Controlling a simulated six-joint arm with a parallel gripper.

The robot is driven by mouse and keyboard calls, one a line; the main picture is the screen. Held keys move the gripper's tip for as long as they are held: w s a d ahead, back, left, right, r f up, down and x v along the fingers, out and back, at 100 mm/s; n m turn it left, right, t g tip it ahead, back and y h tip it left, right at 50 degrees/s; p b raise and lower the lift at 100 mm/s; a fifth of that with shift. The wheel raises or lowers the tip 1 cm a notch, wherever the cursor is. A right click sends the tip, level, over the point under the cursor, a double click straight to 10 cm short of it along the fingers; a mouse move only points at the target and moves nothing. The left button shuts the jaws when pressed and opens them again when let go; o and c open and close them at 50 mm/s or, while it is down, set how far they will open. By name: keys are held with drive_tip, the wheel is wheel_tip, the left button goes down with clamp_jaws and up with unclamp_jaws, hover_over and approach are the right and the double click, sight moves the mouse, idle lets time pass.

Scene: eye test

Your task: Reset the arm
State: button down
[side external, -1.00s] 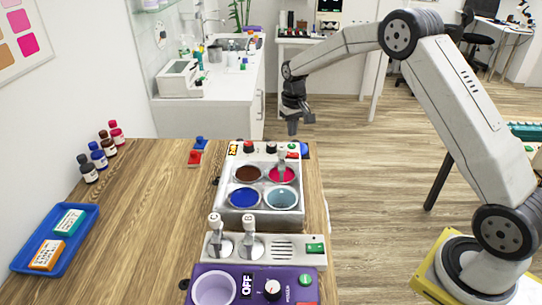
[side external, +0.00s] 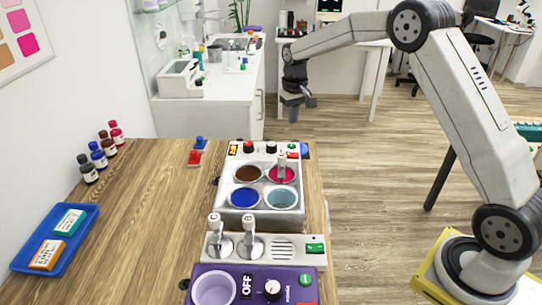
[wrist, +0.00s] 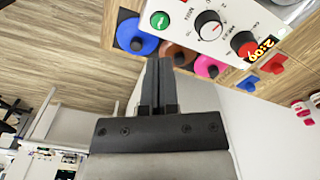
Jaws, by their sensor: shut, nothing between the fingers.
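In the wrist view the shut fingers (wrist: 162,75) point toward a white control panel (wrist: 215,25) with a green button, knobs and a lit display. The fingers look apart from the panel, though the exact gap cannot be told.
A staining unit (side external: 231,207) with several coloured wells stands on the table; a grey rod rises from the pink well. Nearer are a panel with two handled lids (side external: 224,265) and a purple device (side external: 250,297) reading OFF. A blue tray (side external: 32,262) and several bottles (side external: 98,155) stand left.

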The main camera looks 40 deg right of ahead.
drive_tip(key=shift+s, duration=0.1)
drive_tip(key=s+a+f+n+t, duration=0.1)
drive_tip(key=s+a, duration=0.4)
drive_tip(key=s, duration=0.8)
drive_tip(key=s+a+f+n+t, duration=0.1)
drive_tip(key=s+a, duration=0.5)
drive_tip(key=s, duration=0.7)
drive_tip(key=shift+f+n+t, duration=0.3)
drive_tip(key=shift+f+n, duration=0.1)
drive_tip(key=shift+n, duration=0.1)
drive_tip(key=shift+a, duration=0.1)
idle(4.7)
